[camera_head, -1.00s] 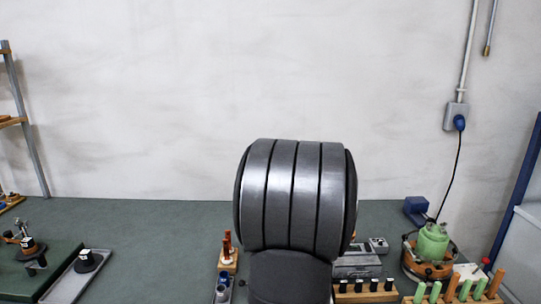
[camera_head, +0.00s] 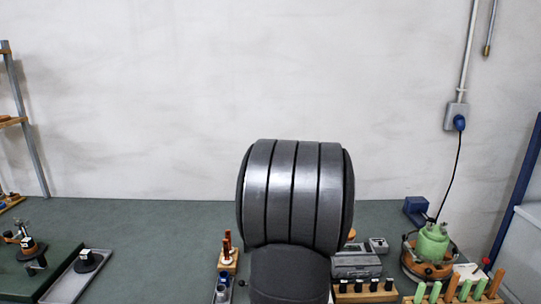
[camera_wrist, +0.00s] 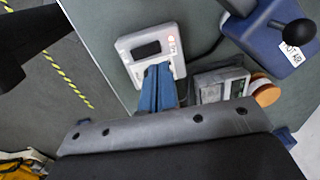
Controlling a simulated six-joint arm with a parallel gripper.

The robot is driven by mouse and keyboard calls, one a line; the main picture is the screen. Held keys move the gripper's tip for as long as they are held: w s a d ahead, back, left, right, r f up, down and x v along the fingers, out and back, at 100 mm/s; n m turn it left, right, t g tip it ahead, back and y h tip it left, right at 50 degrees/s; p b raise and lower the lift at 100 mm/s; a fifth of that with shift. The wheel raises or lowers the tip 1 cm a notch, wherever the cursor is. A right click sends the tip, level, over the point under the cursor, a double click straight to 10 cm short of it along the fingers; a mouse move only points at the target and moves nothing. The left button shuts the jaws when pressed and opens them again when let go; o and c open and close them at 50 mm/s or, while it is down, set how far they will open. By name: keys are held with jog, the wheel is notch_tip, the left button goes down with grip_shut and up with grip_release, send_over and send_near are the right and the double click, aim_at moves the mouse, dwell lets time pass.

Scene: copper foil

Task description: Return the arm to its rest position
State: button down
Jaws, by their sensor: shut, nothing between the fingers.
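My gripper (camera_wrist: 159,70) shows in the wrist view as blue fingers. They are closed together with nothing between them. The fingertips overlap the lower edge of a white device with a dark display (camera_wrist: 146,49); I cannot tell how far above it they are. In the head view my large grey ribbed arm link fills the lower middle and hides part of the bench. The gripper itself does not show there.
A blue box with a black knob (camera_wrist: 262,36) and a grey instrument (camera_wrist: 208,90) are right of the fingers. On the green bench (camera_head: 150,225) stand a grey tray (camera_head: 66,284), a green pot (camera_head: 432,243) and peg racks (camera_head: 366,297). Striped tape (camera_wrist: 62,72) marks the floor.

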jog(key=f, duration=0.3)
jog(key=shift+s+f, duration=0.3)
jog(key=shift+f, duration=0.05)
jog(key=shift+w+r, duration=0.1)
jog(key=shift+r, duration=0.2)
notch_tip(320, 180, up, 11)
jog(key=s+g, duration=0.1)
jog(key=shift+s+d, duration=0.15)
jog(key=shift+d, duration=0.25)
dwell(0.4)
